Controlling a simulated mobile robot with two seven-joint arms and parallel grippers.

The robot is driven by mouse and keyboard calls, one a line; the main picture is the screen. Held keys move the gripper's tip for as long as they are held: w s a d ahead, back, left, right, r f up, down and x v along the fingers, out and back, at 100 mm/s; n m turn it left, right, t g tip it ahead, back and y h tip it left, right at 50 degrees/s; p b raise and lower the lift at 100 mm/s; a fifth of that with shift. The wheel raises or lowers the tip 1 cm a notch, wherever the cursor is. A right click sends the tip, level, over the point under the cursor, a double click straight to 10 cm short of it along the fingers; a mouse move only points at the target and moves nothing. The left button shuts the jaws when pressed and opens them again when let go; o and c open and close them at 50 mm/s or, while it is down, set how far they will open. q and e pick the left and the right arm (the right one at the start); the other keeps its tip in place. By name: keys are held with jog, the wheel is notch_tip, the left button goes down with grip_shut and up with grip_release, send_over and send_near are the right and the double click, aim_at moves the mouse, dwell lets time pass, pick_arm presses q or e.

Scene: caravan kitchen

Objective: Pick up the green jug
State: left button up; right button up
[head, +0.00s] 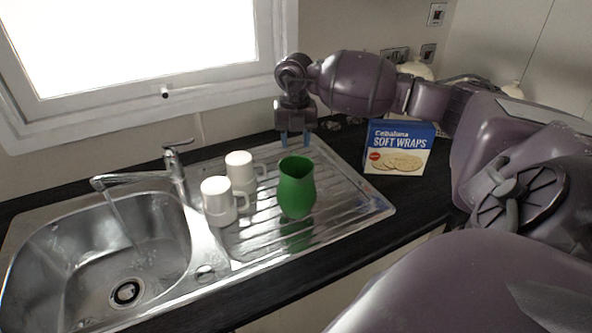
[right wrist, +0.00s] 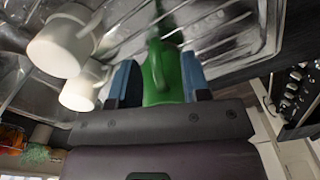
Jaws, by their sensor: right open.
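The green jug (head: 297,190) stands upright on the ribbed steel drainer (head: 350,213) in the head view. My right gripper (head: 295,143) is open and empty, fingers pointing down, just above and behind the jug's rim in the head view. In the right wrist view the green jug (right wrist: 166,78) shows between the two blue fingers of my right gripper (right wrist: 158,76), with its handle toward the top of the picture. No contact is visible, and the exact depth between fingers and jug is hard to tell. My left gripper is not in view.
Two white mugs (head: 219,201) (head: 239,169) stand left of the jug on the drainer. A sink basin (head: 60,265) with a tap (head: 178,170) lies further left. A Soft Wraps box (head: 398,149) stands right of the drainer. The drainer's right end is clear.

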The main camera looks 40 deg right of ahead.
aim_at(293, 155)
jog(key=f, duration=0.4)
jog(key=shift+a+f, duration=0.3)
jog(key=shift+w, duration=0.1)
grip_shut()
